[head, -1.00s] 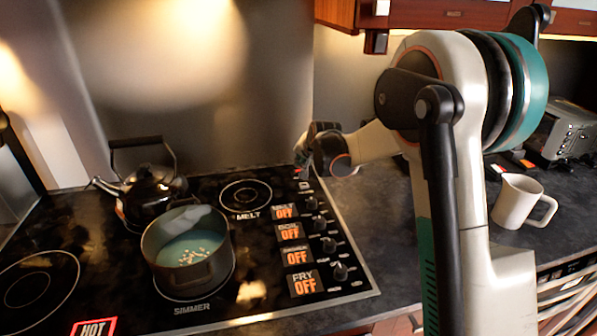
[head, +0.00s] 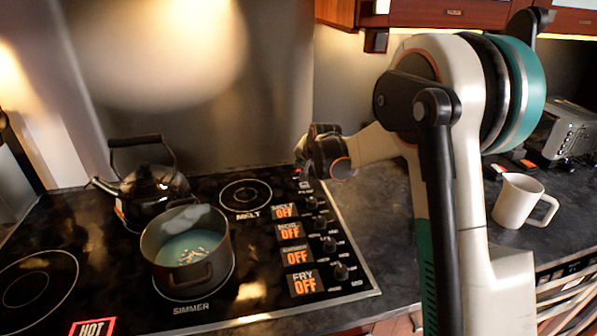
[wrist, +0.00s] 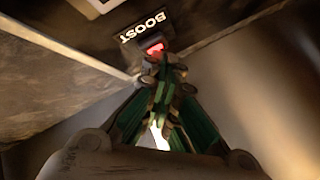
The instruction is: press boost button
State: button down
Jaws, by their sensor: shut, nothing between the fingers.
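In the head view my gripper (head: 302,174) is over the far right corner of the black cooktop (head: 110,262). The button cannot be made out clearly there.
A pot (head: 187,262) with blue liquid and a black kettle (head: 152,187) stand on the cooktop. Several knobs (head: 329,245) line its right side beside orange OFF displays. A white mug (head: 517,203) and a toaster (head: 566,130) stand on the right counter.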

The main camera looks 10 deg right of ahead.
jog(key=shift+f, duration=0.2)
dwell(0.3)
jog(key=shift+r, duration=0.1)
jog(key=shift+r+p, duration=0.35)
jog(key=shift+r, duration=0.25)
notch_tip(320, 180, up, 6)
jog(key=p, duration=0.3)
jog(key=shift+p, duration=0.4)
